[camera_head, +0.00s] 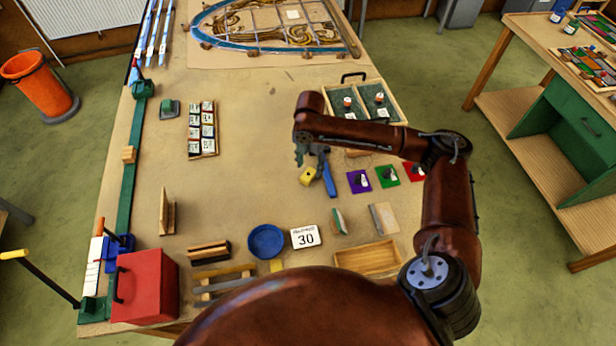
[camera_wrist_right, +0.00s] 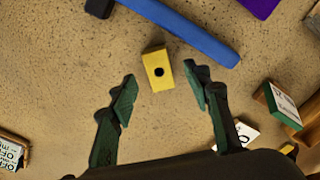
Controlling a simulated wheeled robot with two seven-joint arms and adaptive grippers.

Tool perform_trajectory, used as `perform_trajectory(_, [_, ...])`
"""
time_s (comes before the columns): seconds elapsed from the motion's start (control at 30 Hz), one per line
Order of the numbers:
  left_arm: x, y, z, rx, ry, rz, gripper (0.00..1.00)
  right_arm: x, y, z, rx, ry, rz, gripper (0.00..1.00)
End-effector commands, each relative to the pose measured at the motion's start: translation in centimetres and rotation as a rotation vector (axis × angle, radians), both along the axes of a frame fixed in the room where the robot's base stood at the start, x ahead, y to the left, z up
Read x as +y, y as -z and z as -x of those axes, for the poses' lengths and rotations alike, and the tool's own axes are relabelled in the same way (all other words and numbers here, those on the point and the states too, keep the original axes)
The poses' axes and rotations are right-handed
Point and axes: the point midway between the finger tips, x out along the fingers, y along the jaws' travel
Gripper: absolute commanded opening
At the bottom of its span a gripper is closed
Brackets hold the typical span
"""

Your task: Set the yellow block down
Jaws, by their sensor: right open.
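The yellow block (camera_head: 308,176), with a dark round spot on its upper face, appears to rest on the tan worktable (camera_head: 250,185), just left of a blue bar-like tool. My right gripper (camera_head: 310,162) is just above it in the head view. In the right wrist view the yellow block (camera_wrist_right: 157,82) shows in the space between the fingertips, with a visible gap on each side. The right gripper is open and holds nothing. My left gripper is in neither view.
The blue tool (camera_head: 330,183) lies close beside the block. Purple (camera_head: 359,181), green and red squares lie to the right. A blue dish (camera_head: 266,241), a "30" card (camera_head: 305,237) and a wooden tray (camera_head: 368,258) are nearer.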

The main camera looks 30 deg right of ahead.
Motion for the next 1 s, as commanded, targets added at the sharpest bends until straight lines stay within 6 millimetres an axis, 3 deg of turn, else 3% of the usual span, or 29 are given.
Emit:
perform_trajectory(0.3, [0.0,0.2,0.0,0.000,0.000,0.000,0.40,0.4,4.4,0.0,0.003,0.002,0.001,0.45])
perform_trajectory(0.57, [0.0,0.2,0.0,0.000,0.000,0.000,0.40,0.4,4.8,0.0,0.000,0.001,0.000,0.45])
perform_trajectory(1.0, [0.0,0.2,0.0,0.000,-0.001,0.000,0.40,0.4,4.7,0.0,0.000,0.001,0.000,0.15])
